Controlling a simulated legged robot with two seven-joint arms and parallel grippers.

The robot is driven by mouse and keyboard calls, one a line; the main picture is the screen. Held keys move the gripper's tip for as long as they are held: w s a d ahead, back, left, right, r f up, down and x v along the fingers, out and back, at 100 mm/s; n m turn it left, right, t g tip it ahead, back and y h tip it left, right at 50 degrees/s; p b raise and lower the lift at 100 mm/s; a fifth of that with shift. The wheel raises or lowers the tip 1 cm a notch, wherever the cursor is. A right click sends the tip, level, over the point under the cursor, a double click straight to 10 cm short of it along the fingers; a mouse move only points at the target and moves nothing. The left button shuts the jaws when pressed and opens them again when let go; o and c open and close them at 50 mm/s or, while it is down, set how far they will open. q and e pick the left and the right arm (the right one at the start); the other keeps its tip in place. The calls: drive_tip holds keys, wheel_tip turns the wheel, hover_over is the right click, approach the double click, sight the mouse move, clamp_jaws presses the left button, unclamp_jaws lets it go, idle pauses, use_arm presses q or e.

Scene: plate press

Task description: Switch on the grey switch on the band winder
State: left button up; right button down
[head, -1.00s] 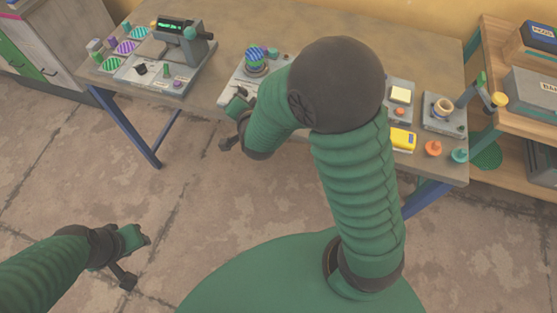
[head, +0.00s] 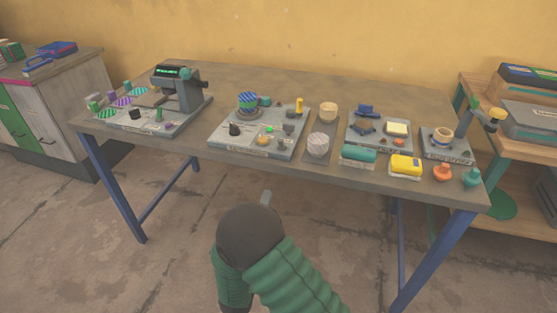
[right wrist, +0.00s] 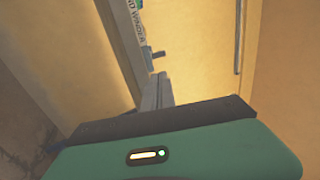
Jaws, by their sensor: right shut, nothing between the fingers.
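The machine plate with a blue-and-green striped spool (head: 247,103) is at the middle of the table in the head view; its label is unreadable there. It carries a dark knob (head: 234,129), a bright green spot (head: 268,129) and small grey parts (head: 281,143); I cannot tell which is the switch. In the right wrist view, a label reading "WINDER" (right wrist: 135,20) shows on a plate edge, with a small grey piece (right wrist: 158,54) sticking out below it. My left gripper is out of view.
A machine with a lit display (head: 172,70) stands left on the table (head: 320,77). To the right are cups, a yellow block (head: 405,165), a teal roll (head: 357,155) and another plate (head: 446,150). A shelf stands right, a cabinet left. Floor before the table is clear.

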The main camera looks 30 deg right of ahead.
drive_tip(key=b, duration=0.1)
approach(280, 143)
drive_tip(key=x, duration=0.5)
drive_tip(key=shift+w+d+f, duration=0.1)
drive_tip(key=shift+w+d, duration=0.05)
drive_tip(key=shift+d, duration=0.25)
drive_tip(key=shift+w+d+r, duration=0.2)
drive_tip(key=shift+w+r, duration=0.2)
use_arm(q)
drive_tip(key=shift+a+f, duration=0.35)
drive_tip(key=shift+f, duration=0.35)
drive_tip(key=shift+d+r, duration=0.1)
use_arm(e)
drive_tip(key=shift+d, duration=0.1)
